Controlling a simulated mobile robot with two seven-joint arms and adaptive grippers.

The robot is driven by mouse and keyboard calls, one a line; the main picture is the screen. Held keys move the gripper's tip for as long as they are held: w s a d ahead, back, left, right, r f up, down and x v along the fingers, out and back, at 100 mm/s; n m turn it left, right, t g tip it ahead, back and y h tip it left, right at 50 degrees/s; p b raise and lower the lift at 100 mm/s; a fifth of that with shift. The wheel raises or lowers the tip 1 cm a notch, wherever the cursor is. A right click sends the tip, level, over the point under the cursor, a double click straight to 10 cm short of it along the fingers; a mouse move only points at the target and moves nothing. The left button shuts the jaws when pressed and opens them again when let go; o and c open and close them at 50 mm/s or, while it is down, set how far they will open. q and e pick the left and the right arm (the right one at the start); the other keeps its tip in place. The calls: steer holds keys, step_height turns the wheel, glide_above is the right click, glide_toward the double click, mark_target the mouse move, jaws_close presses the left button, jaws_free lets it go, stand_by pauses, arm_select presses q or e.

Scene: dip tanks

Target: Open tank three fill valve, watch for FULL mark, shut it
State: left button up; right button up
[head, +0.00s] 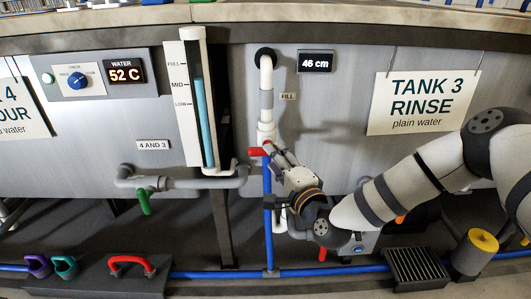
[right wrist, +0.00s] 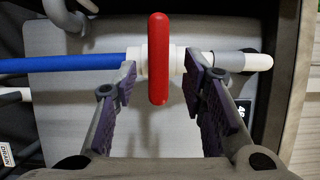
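The tank 3 fill valve has a red handle (head: 258,151) on the white vertical pipe below the FILL label (head: 288,97). The handle lies across the pipe, as the right wrist view also shows (right wrist: 158,60). My right gripper (head: 272,153) is at the valve. In the right wrist view its fingers (right wrist: 160,78) are open, one on each side of the handle, with visible gaps. The level gauge (head: 189,90) shows a blue column (head: 206,120) with its top between MID and FULL, nearer MID. The display (head: 315,62) reads 46 cm. My left gripper is not in view.
The TANK 3 RINSE sign (head: 423,101) hangs on the right. A green-handled valve (head: 144,201) sits on the 4 AND 3 pipe at left. A red handle (head: 132,264), hooks and a blue floor pipe (head: 205,274) are low in front. A yellow-topped cylinder (head: 475,253) stands right.

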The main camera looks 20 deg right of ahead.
mark_target(267, 155)
steer(key=w, duration=0.4)
steer(key=shift+w+a+f, duration=0.1)
steer(key=shift+w+a, duration=0.15)
steer(key=shift+a, duration=0.05)
jaws_close()
